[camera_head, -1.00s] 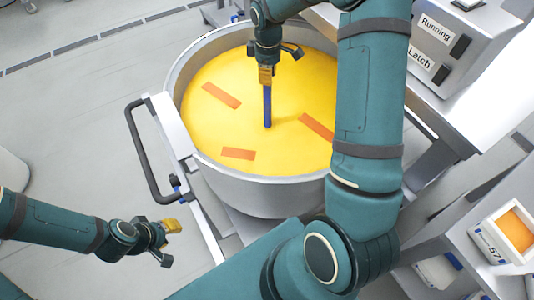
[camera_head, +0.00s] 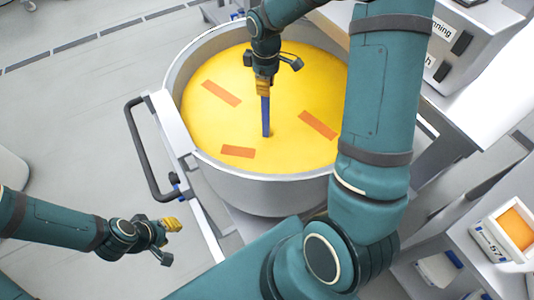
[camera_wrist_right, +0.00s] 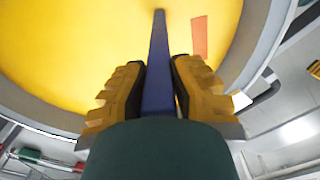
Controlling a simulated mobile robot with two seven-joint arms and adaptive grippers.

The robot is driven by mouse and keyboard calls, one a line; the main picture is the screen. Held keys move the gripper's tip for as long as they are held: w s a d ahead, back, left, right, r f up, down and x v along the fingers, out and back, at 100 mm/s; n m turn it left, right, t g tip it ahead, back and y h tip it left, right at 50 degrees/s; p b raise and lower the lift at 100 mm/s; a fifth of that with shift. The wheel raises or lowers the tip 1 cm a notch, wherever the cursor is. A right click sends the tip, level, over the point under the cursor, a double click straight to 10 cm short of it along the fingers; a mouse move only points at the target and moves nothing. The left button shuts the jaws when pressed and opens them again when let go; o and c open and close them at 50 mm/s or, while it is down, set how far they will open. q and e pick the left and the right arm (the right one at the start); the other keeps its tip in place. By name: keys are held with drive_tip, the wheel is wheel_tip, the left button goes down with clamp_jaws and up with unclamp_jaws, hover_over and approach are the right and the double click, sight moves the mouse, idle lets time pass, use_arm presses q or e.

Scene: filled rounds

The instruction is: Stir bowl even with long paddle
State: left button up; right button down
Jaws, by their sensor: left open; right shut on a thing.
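A large round metal bowl (camera_head: 262,190) is filled with yellow stuff (camera_head: 215,125). Three orange strips lie on the yellow surface: one at the left (camera_head: 221,93), one at the front (camera_head: 238,151) and one at the right (camera_head: 317,124). My right gripper (camera_head: 264,92) is over the bowl, shut on the blue long paddle (camera_head: 266,116). The paddle points down into the yellow stuff, and its lower end is hidden there. In the right wrist view the paddle (camera_wrist_right: 159,65) runs between the two yellow fingers. My left gripper (camera_head: 170,241) is open and empty, outside the bowl at lower left.
A dark handle (camera_head: 143,160) on a frame stands left of the bowl. A grey control box (camera_head: 460,50) with labels is at upper right. A white container (camera_head: 505,233) with orange contents, marked 57, sits at lower right. The floor at left is mostly clear.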

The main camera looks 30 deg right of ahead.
drive_tip(key=shift+s, duration=0.35)
drive_tip(key=s+b, duration=0.1)
drive_tip(key=s, duration=0.8)
drive_tip(key=w+d+p, duration=0.3)
drive_tip(key=w+d, duration=0.4)
drive_tip(key=w, duration=0.2)
drive_tip(key=w+a+p, duration=0.1)
drive_tip(key=w+a, duration=0.6)
drive_tip(key=w, duration=0.2)
drive_tip(key=s+b, duration=0.1)
drive_tip(key=s, duration=0.8)
